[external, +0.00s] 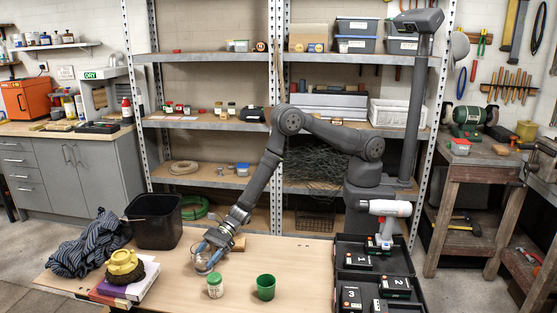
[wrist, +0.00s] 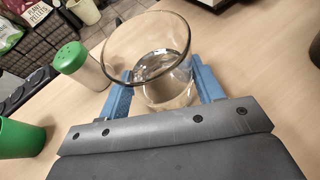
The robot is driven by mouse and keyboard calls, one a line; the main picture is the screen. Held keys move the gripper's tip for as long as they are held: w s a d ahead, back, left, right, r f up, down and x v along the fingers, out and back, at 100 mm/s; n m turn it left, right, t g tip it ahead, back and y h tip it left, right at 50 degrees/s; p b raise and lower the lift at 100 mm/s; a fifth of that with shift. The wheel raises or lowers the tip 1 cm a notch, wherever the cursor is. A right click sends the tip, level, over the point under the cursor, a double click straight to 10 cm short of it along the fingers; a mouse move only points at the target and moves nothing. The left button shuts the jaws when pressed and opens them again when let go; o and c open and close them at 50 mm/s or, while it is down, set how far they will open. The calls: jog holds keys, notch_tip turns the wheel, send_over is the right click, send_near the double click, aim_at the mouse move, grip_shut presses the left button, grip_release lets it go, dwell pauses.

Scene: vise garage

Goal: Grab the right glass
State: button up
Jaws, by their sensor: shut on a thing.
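A clear glass (external: 198,258) is on the wooden table in the external view, right at my gripper (external: 209,257). In the wrist view the glass (wrist: 152,42) stands between the two blue fingers of my gripper (wrist: 163,86), one on each side against its wall. My gripper is shut on it. The rim faces the camera and the glass looks clear inside. Its base is partly hidden by the gripper, so I cannot tell if it touches the table. I see no second clear glass in either view.
A green-lidded shaker (external: 215,287) and a green cup (external: 265,287) stand close by, nearer the front. A black bin (external: 155,222), a striped cloth (external: 88,246) and a yellow object on books (external: 122,262) lie left. Black organiser trays (external: 345,245) with a drill (external: 388,212) are right.

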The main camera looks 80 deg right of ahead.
aim_at(195, 258)
jog(key=shift+r, duration=2.05)
jog(key=w+d+r, duration=0.1)
jog(key=d+r, duration=0.5)
jog(key=d, duration=0.5)
jog(key=shift+w+d+r, duration=0.2)
jog(key=shift+w+r, duration=0.2)
